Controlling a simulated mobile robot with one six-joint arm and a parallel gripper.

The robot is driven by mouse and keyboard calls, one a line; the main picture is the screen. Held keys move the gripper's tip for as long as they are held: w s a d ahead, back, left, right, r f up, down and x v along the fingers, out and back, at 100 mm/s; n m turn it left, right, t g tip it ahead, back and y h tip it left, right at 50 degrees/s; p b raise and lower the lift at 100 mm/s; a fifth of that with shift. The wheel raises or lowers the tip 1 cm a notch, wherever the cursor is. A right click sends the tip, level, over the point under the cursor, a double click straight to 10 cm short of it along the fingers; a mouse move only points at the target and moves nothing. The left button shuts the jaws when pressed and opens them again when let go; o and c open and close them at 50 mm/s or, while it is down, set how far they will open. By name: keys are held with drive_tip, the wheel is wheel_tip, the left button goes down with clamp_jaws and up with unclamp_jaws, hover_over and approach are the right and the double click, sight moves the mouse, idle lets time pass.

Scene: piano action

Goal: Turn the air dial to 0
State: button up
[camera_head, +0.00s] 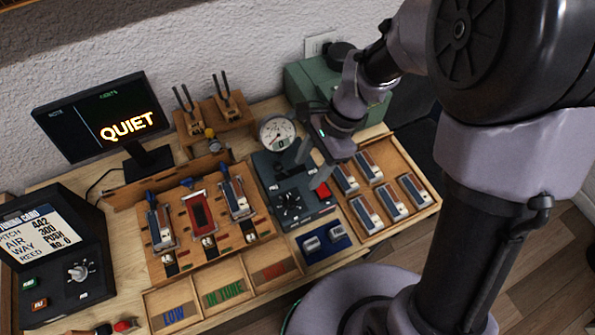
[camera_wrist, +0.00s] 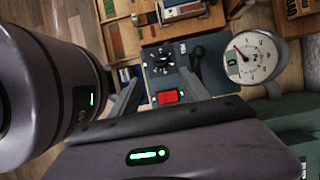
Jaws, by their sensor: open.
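A black dial (camera_head: 289,202) with marks around it sits on a dark blue-grey control box (camera_head: 270,171); I take it to be the air dial. In the wrist view the dial (camera_wrist: 162,62) is beyond my fingers, and its setting is too small to read. A round white gauge (camera_head: 278,132) stands at the box's back; its small display shows 0 in the wrist view (camera_wrist: 233,59). My gripper (camera_head: 311,167) is open and empty above the box, behind and to the right of the dial, apart from it. A red button (camera_wrist: 167,97) and black lever (camera_wrist: 197,52) are near the fingers.
A wooden tray of metal reed blocks (camera_head: 390,200) lies right of the box. A wooden rack (camera_head: 200,225) stands left. A blue tray (camera_head: 325,243) is in front. A green case (camera_head: 305,82) is behind. A second knob (camera_head: 78,270) is on the far-left panel.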

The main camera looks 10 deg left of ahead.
sight(290, 199)
drive_tip(key=b+x, duration=0.4)
drive_tip(key=x, duration=0.8)
drive_tip(key=shift+f, duration=0.4)
drive_tip(key=shift+c, duration=0.4)
clamp_jaws()
